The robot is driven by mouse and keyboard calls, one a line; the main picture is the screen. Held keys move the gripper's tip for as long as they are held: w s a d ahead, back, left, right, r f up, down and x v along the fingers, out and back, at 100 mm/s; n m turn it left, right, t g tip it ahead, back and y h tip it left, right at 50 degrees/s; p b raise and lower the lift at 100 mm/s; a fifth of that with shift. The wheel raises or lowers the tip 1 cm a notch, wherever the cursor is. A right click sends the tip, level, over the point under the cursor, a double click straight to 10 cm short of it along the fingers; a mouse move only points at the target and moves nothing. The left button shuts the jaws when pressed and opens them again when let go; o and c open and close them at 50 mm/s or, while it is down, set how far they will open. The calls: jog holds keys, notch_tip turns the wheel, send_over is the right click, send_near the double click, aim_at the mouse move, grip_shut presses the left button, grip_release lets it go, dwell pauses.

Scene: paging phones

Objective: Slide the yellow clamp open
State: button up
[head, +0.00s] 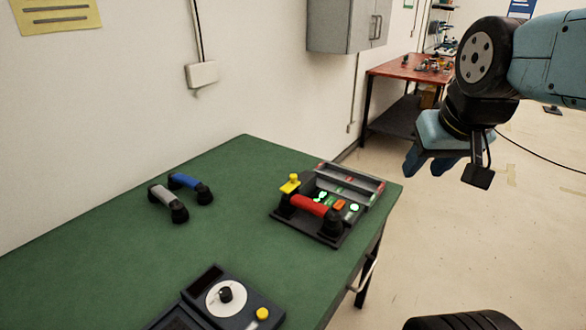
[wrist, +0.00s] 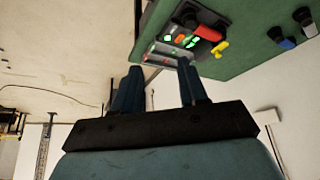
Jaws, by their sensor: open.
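The yellow clamp (head: 290,184) stands at the left back corner of a dark phone unit (head: 329,240) on the green table. It also shows in the wrist view (wrist: 220,48), beside the red handset (wrist: 208,33). The red handset (head: 309,205) lies across the front of the unit. I cannot tell how far the clamp is slid. My gripper (head: 426,170) is open and empty, in the air to the right of the table, apart from the clamp. Its two blue fingers (wrist: 160,68) are spread in the wrist view.
A grey handset (head: 162,195) and a blue handset (head: 190,183) lie on the green table (head: 110,265) left of the unit. A dial box (head: 225,297) with a yellow button stands at the front. A red bench (head: 400,66) is at the back.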

jog(key=shift+o, duration=0.9)
jog(key=shift+w+a+f, duration=0.1)
jog(key=shift+w+a, duration=0.05)
jog(key=shift+a, duration=0.1)
jog(key=m+t+y, duration=0.1)
jog(key=m+y, duration=1.6)
jog(key=m, duration=0.5)
send_near(293, 175)
jog(key=x, duration=1)
jog(key=shift+w+f, duration=0.1)
jog(key=shift+f, duration=0.15)
jog(key=shift+c, duration=0.3)
grip_shut()
